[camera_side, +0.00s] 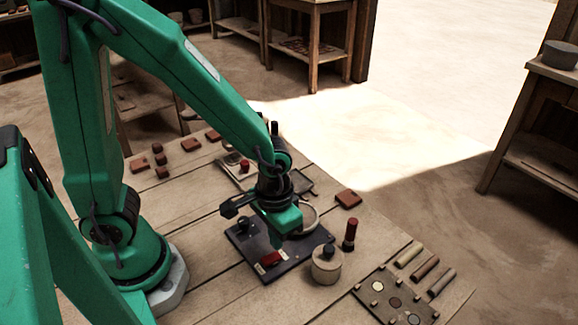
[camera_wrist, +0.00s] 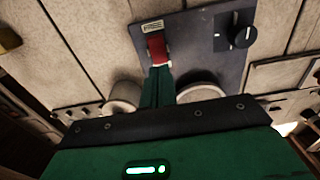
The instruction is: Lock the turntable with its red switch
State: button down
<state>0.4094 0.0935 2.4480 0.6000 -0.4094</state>
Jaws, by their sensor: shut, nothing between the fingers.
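The red switch (camera_side: 271,258) sits beside a small pale label on the near part of a dark panel (camera_side: 258,243) on the table. In the wrist view the switch (camera_wrist: 157,50) is just beyond my fingertips. My gripper (camera_side: 284,232) is shut and empty, pointing down over the panel. Its green fingers (camera_wrist: 159,70) end at the switch's edge in the wrist view; I cannot tell whether they touch it. The turntable seems to be the pale round disc (camera_side: 309,216), partly hidden behind my gripper; its rim (camera_wrist: 200,92) also shows in the wrist view.
A black knob (camera_wrist: 242,38) is on the same panel. A pale round pot with a dark knob (camera_side: 326,267) stands close to the right, with a red-topped dark peg (camera_side: 349,235) behind it. A peg tray (camera_side: 395,300) is at the front right. Several reddish tiles lie at the back left.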

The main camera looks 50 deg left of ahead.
jog(key=shift+r, duration=2)
jog(key=s+a+r+t, duration=0.3)
jog(key=a+r+t, duration=0.2)
jog(key=a+r, duration=0.6)
jog(key=shift+r+t, duration=0.3)
jog(key=shift+r, duration=1.6)
